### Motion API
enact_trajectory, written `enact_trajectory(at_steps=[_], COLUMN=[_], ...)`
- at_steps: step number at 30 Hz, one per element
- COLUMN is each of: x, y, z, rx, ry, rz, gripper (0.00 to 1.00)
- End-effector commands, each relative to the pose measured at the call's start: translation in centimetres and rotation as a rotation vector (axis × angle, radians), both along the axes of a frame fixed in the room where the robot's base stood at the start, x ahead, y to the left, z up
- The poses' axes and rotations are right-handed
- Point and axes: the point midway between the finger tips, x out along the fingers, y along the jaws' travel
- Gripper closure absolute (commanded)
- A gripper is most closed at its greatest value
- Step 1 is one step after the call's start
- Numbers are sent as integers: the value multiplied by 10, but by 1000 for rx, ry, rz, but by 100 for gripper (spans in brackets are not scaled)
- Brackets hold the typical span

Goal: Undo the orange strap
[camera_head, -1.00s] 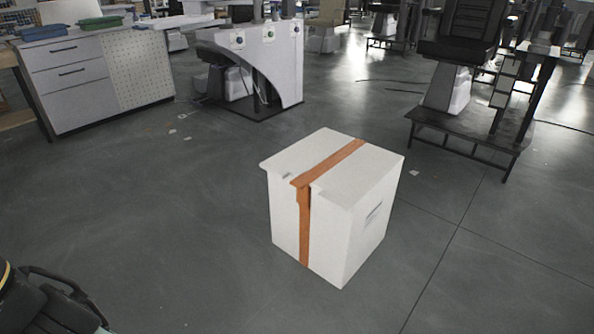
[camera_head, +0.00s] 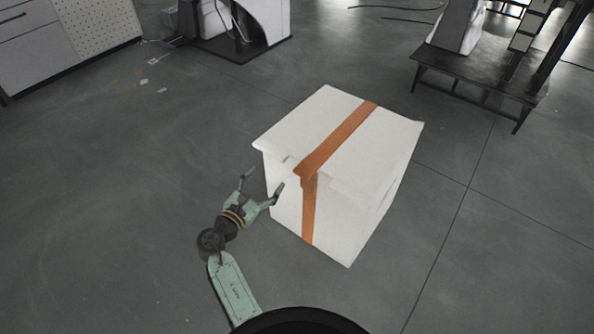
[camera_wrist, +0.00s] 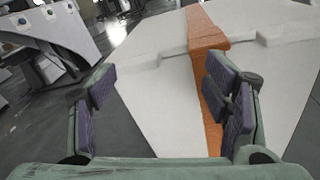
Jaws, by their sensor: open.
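An orange strap (camera_head: 338,139) runs across the top of a white box (camera_head: 375,155) and down its front face. Its end forms a small raised flap at the front top edge. My gripper (camera_head: 262,184) is open and empty at the box's front left side, left of the strap. In the wrist view the strap (camera_wrist: 207,38) lies beyond my right finger, which hides part of it. The gap between my fingers (camera_wrist: 168,105) shows the white box face and some floor. I cannot tell whether the right finger touches the strap.
The grey floor (camera_head: 120,220) around the box is clear. A dark-framed stand (camera_head: 480,80) is at the back right. A white workstation (camera_head: 240,25) and a drawer cabinet (camera_head: 70,40) stand at the back left.

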Motion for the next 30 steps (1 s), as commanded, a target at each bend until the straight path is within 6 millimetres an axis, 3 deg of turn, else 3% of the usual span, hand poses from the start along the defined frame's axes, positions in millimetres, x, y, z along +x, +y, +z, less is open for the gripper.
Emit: enact_trajectory(at_steps=[1, 3, 7, 21, 30], x=[-11, -21, -23, 42, 60], y=[-18, -34, -48, -95, -107], z=[-14, -24, -29, -28, -29], rx=[-104, -206, -283, -282, -278], ry=[49, 92, 122, 119, 119], rz=[-54, -104, -139, -139, -135], gripper=[30, 30, 30, 30, 30])
